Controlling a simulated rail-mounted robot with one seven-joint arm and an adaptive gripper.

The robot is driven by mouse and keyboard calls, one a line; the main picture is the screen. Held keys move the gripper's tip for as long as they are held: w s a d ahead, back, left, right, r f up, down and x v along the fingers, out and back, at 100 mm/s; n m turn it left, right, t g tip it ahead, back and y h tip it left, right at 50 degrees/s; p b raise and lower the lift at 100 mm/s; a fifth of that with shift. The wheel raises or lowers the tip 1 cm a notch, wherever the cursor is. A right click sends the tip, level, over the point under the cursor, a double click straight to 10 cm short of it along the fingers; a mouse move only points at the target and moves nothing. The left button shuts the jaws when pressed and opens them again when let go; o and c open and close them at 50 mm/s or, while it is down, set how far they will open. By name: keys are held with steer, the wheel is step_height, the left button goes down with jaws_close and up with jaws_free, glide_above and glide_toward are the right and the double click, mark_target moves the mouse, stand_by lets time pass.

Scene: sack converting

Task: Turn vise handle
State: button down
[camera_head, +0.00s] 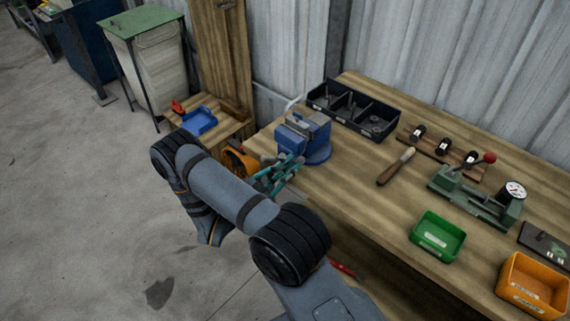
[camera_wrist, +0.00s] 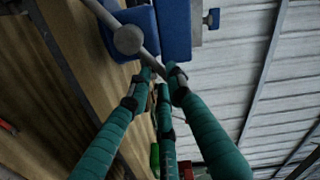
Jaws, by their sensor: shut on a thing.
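The blue vise (camera_head: 318,150) is mounted at the left end of the wooden workbench. In the wrist view its blue body (camera_wrist: 174,28) fills the top middle. The grey vise handle (camera_wrist: 106,17) is a slanted bar passing by a round screw end (camera_wrist: 128,40). My gripper (camera_head: 292,163) has teal fingers and is at the front of the vise. In the wrist view my gripper (camera_wrist: 160,75) is shut on the lower end of the handle bar. The fingertips hide that end. The handle is hard to make out in the head view.
A black divided bin (camera_head: 355,112) stands behind the vise. A wooden-handled tool (camera_head: 396,166), a green fixture with a dial (camera_head: 478,200), a green tray (camera_head: 437,236) and an orange bin (camera_head: 533,287) are to the right. A blue tray (camera_head: 199,121) is at the left.

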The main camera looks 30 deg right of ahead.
stand_by(0.3)
steer(key=c, duration=1.6)
jaws_free()
steer(key=shift+d, duration=0.1)
steer(key=shift+c, duration=0.2)
steer(key=shift+o, duration=0.4)
steer(key=v, duration=1.2)
